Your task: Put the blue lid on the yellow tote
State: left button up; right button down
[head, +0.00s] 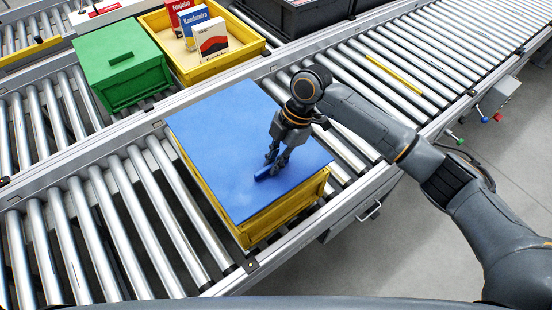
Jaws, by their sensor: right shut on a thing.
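The blue lid (222,142) lies flat over the yellow tote (268,219) on the near roller conveyor. The tote's yellow front and side walls show below the lid's edges, and its inside is hidden. The lid lines up closely with the tote; I cannot tell whether it is fully seated. My right gripper (272,169) comes in from the right, points down and is shut on the raised blue handle near the lid's right side. My left gripper is not in view.
A closed green tote (124,72) and an open yellow tote (257,47) holding several boxes (212,38) stand on the far conveyor. Dark crates (300,14) are behind. A loose yellow strip (393,74) lies on the rollers at right. Bare rollers (120,225) lie left of the lidded tote.

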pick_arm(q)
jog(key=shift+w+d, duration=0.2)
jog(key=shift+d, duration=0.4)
pick_arm(e)
jog(key=shift+w, duration=0.1)
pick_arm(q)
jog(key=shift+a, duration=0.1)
